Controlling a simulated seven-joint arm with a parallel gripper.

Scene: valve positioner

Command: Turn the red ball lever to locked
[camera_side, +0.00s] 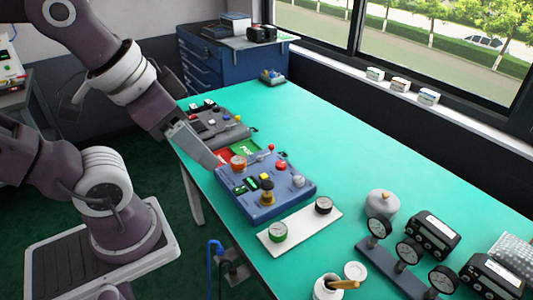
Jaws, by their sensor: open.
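A blue control box (265,205) lies on the green table. The small red ball lever (271,148) stands up near the box's back edge, its ball on a thin stem. Which setting it points to is too small to tell. My gripper (219,162) points down at the box's back left corner, beside an orange-red knob (238,162) and left of the red ball lever, apart from the lever. It is open, though its fingers are seen edge-on and the gap hardly shows. No object shows in it.
A white plate with gauges (300,231) is in front.

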